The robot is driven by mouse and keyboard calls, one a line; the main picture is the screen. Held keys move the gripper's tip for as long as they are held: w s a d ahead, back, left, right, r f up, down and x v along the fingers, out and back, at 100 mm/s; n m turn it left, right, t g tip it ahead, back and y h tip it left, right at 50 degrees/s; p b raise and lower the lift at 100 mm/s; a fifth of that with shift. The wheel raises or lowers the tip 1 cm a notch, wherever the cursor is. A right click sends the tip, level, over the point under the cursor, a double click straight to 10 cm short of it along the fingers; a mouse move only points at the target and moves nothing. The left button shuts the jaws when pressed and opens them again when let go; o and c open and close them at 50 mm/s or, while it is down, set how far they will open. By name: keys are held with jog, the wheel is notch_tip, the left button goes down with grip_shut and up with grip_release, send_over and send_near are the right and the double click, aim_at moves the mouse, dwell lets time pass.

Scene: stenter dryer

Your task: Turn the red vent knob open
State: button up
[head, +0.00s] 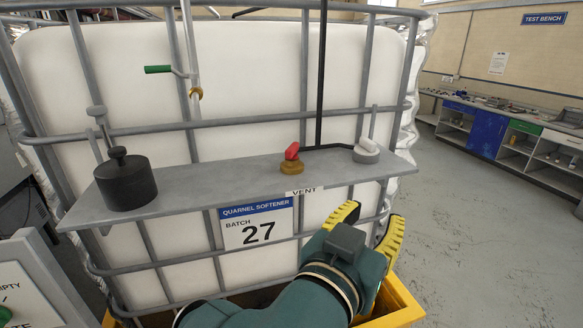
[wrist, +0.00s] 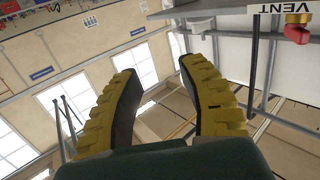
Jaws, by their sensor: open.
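The red vent knob (head: 292,151) sits on a brass base (head: 292,167) on the grey shelf (head: 230,184), above a label reading VENT (head: 304,191). The knob also shows at the top right corner of the wrist view (wrist: 297,34), with the VENT label (wrist: 277,8) beside it. My gripper (head: 370,225) has yellow ridged fingers, is open and holds nothing. In the head view it is below and to the right of the knob, in front of the shelf's lower side, apart from the knob. In the wrist view the fingers (wrist: 158,82) point away from the knob.
A black lidded weight (head: 126,182) stands on the shelf's left end and a grey-white fitting (head: 366,152) on its right. A green-handled lever (head: 158,69) is above. The caged white tank (head: 250,80) stands behind. Open floor (head: 480,230) lies to the right.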

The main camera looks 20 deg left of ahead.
jog(key=a+n+y+b, duration=0.1)
jog(key=a+b, duration=0.1)
jog(key=a, duration=0.7)
jog(key=n+t+y, duration=0.1)
jog(key=n+y, duration=0.1)
jog(key=y, duration=0.1)
send_near(288, 153)
jog(key=w+p, duration=0.2)
jog(key=w, duration=0.8)
jog(key=shift+w+a+p, duration=0.15)
jog(key=shift+w+p, duration=0.1)
jog(key=shift+p, duration=0.1)
jog(key=shift+w+f, duration=0.1)
jog(key=shift+w, duration=0.5)
jog(key=shift+c, duration=0.2)
